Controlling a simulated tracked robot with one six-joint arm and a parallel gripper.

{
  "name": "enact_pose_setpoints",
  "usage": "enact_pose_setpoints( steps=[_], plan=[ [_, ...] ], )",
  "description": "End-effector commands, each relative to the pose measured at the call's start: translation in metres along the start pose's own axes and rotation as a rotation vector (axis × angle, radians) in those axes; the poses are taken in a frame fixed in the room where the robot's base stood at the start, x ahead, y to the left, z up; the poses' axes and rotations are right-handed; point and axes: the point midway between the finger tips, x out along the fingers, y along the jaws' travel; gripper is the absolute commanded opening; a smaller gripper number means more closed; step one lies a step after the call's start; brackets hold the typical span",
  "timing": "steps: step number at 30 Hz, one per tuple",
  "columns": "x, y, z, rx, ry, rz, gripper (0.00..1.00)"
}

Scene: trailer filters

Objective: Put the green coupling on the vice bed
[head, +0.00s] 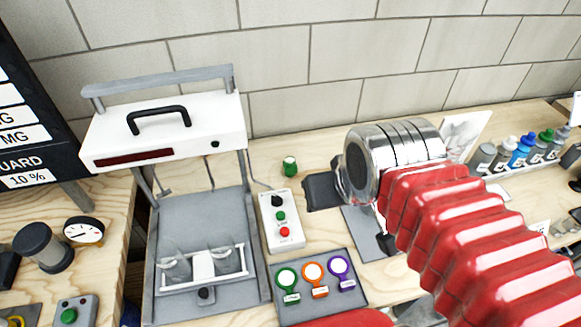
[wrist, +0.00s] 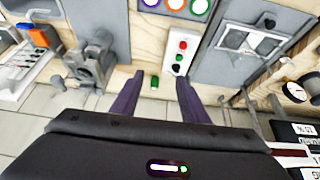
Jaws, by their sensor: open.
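The green coupling (head: 290,166) is a small green cylinder standing on the wooden bench near the back wall. In the wrist view the green coupling (wrist: 155,82) shows between the two purple fingers of my gripper (wrist: 159,77), which are apart and empty. In the head view the dark end of my gripper (head: 322,191) is just right of the coupling. The grey vice (wrist: 93,64) stands left of the fingers in the wrist view. In the head view my arm hides most of it, and its bed is hard to make out.
A control box (head: 282,220) with buttons stands in front of the coupling. A white-topped press (head: 165,130) is to the left. A tray (head: 322,288) holds green, orange and purple ring tags. Several bottles (head: 521,150) stand at the right. The tiled wall (head: 290,60) is close behind.

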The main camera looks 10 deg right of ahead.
Motion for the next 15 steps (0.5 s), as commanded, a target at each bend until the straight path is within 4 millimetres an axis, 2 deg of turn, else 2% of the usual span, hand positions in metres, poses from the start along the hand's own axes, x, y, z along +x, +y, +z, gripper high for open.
enact_pose_setpoints(
  steps=[5, 15],
  plan=[
    [0.001, -0.001, -0.011, -0.054, -0.019, -0.001, 0.53],
    [0.012, -0.001, -0.057, -0.285, -0.093, -0.015, 0.53]
  ],
)
